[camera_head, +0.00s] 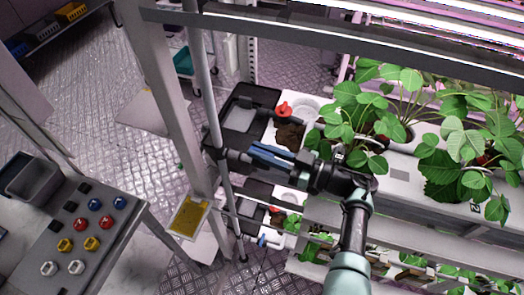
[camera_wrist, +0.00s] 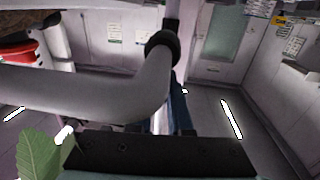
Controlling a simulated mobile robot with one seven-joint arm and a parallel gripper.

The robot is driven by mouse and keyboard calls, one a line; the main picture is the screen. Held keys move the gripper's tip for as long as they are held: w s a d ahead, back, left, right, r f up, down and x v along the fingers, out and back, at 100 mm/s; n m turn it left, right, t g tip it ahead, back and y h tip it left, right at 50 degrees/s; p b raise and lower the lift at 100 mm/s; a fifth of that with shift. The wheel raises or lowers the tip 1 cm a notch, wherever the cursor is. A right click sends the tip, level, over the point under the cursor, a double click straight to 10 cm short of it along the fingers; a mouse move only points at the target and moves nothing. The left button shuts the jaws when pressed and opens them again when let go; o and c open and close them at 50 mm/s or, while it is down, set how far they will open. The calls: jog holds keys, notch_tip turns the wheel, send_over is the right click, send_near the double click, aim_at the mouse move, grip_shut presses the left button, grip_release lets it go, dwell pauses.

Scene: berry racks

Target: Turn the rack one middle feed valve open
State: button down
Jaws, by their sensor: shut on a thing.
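A grey upright feed pipe (camera_head: 206,105) runs down the rack's left end. A dark valve body (camera_head: 214,153) sits on it at mid height, with a blue lever (camera_head: 268,149) reaching right, roughly level in the picture. My gripper (camera_head: 258,160) lies along this lever and is shut on it. In the wrist view, the blue lever (camera_wrist: 178,108) shows partly beyond the black gripper base. A bent grey pipe (camera_wrist: 100,92) with a black collar (camera_wrist: 163,45) crosses close in front. My fingertips and the exact grip are largely hidden.
Strawberry plants (camera_head: 450,160) fill the rack shelf at right. A red-capped container (camera_head: 283,110) stands behind the gripper. A lower blue handle (camera_head: 262,241) shows below. A yellow card (camera_head: 188,217) hangs near the pipe. A table with coloured knobs (camera_head: 75,225) stands at left.

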jog(key=shift+r, duration=0.2)
jog(key=c, duration=0.8)
grip_release()
jog(key=shift+f, duration=0.1)
jog(key=shift+c, duration=0.2)
jog(key=shift+d, duration=0.1)
jog(key=b+v, duration=0.3)
jog(key=v, duration=0.9)
jog(key=shift+s+d, duration=0.2)
jog(key=shift+d, duration=0.15)
